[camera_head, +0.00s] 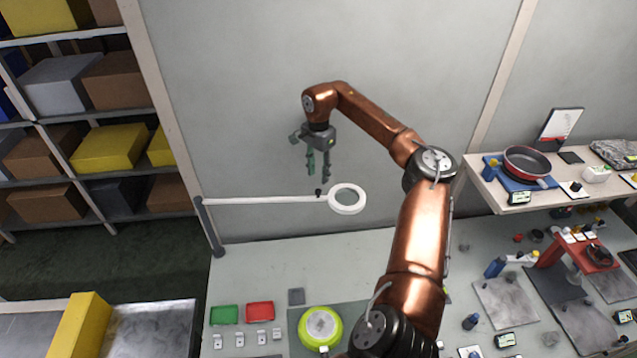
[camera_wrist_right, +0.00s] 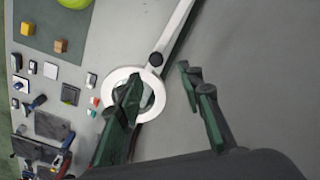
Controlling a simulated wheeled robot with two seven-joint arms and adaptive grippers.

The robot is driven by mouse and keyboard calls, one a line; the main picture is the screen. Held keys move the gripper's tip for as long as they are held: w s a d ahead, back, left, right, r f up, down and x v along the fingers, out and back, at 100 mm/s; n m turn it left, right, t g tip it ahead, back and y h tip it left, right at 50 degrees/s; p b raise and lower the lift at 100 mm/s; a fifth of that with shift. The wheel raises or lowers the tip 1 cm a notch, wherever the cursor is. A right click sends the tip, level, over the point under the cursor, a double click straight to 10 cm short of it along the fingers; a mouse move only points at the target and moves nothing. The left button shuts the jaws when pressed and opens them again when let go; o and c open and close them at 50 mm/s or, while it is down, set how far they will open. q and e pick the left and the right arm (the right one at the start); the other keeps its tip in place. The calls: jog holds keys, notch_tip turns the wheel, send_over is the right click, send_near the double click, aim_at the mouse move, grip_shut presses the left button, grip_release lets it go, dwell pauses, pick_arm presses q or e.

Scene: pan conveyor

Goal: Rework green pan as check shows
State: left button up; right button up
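The green pan (camera_head: 321,327) lies on a dark mat (camera_head: 299,340) at the front of the workbench; part of its right side is close to my arm. A small lime patch (camera_wrist_right: 62,18) at the top left of the right wrist view looks like its edge. My right gripper (camera_head: 318,178) hangs fingers down above the white ring magnifier (camera_head: 361,200), up and left of its ring. My left gripper is not in view.
A green tray (camera_head: 225,314) and a red tray (camera_head: 260,311) lie left of the mat, with small white switches (camera_head: 240,340) in front. A red pan (camera_head: 527,161) sits on the right shelf. The magnifier's arm (camera_head: 265,200) spans the bench's back. Tools crowd the right.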

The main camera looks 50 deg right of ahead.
jog(key=shift+r, duration=2.85)
